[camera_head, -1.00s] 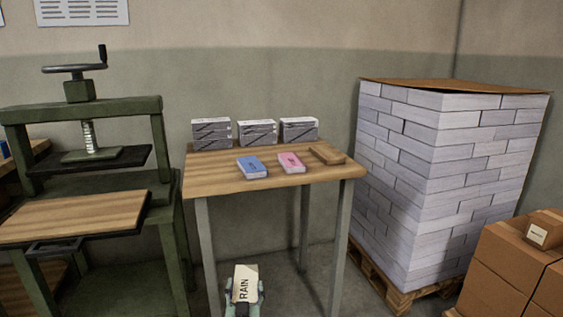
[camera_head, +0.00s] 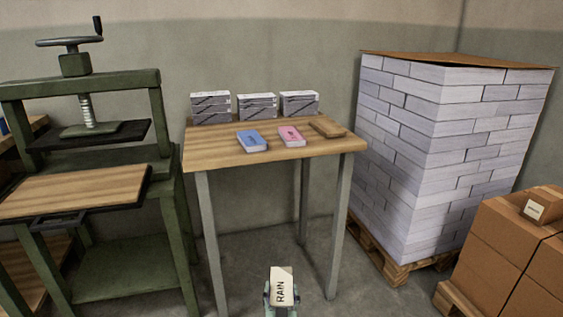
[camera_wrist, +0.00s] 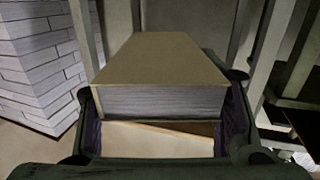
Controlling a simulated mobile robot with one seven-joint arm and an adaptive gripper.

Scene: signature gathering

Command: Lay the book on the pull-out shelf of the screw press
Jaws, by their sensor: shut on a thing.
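The book (camera_head: 281,284) is a cream block marked RAIN, held upright at the bottom of the head view. My gripper (camera_head: 281,302) is shut on it. In the wrist view the book (camera_wrist: 155,65) shows its brown cover and grey page edges between the two fingers of my gripper (camera_wrist: 160,125). The green screw press (camera_head: 85,95) stands at the left of the head view. Its wooden pull-out shelf (camera_head: 75,190) sticks out at the front and is bare. The book is low and to the right of the shelf, apart from it.
A wooden table (camera_head: 200,155) stands in the middle, with a blue book (camera_head: 251,140), a pink book (camera_head: 292,135), a brown board (camera_head: 327,128) and grey stacks (camera_head: 257,106). A tall paper stack (camera_head: 440,150) on a pallet and brown boxes (camera_head: 510,250) fill the right.

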